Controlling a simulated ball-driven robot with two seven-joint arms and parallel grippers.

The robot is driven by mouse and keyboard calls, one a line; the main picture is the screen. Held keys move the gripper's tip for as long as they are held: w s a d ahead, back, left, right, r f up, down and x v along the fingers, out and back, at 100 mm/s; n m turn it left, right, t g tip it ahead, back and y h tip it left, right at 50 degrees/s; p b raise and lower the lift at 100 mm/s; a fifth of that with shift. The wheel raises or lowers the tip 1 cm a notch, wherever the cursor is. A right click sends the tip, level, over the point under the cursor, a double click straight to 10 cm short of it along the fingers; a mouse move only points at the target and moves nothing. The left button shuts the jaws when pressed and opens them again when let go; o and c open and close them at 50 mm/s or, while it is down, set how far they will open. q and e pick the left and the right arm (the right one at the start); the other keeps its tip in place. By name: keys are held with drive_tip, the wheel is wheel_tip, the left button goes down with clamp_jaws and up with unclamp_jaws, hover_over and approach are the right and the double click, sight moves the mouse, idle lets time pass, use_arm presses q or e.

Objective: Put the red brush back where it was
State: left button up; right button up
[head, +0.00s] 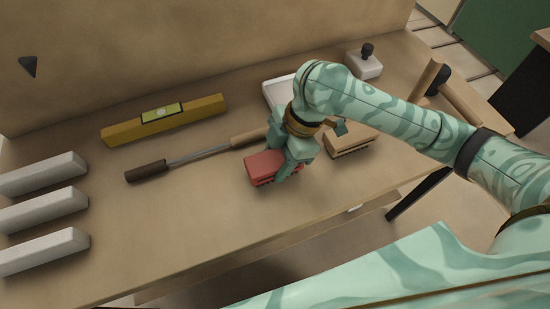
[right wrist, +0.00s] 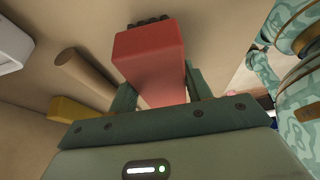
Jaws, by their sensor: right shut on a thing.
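The red brush (head: 262,166) is at the middle of the workbench in the head view, with dark bristles along its lower edge. My right gripper (head: 285,165) is shut on it from above. In the right wrist view the red brush (right wrist: 150,60) sits between the two fingers of my right gripper (right wrist: 158,90), with its dark bristles at the far end. Whether the brush touches the bench top is hard to tell. My left gripper is not in view.
A tan brush (head: 350,138) lies just right of my gripper. A tool with wooden handle (head: 248,137) lies close behind the red brush. A yellow level (head: 165,119), white bricks (head: 45,210) and a white tray (head: 278,94) are farther off.

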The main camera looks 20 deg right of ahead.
drive_tip(key=shift+r, duration=0.1)
drive_tip(key=o, duration=1)
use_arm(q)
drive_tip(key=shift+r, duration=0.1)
use_arm(e)
drive_tip(key=shift+o, duration=0.2)
drive_tip(key=shift+d+r+p, duration=0.1)
drive_tip(key=shift+r+p, duration=0.1)
drive_tip(key=shift+p, duration=0.1)
drive_tip(key=p+v, duration=0.5)
drive_tip(key=v, duration=0.5)
drive_tip(key=shift+r, duration=0.25)
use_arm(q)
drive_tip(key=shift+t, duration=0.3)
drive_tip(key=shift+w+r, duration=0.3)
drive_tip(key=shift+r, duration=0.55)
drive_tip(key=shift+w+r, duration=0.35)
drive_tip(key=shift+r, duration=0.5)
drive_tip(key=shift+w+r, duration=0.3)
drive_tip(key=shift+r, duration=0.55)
use_arm(e)
drive_tip(key=shift+s+d+r, duration=0.1)
drive_tip(key=shift+d+r, duration=0.25)
drive_tip(key=shift+r, duration=0.15)
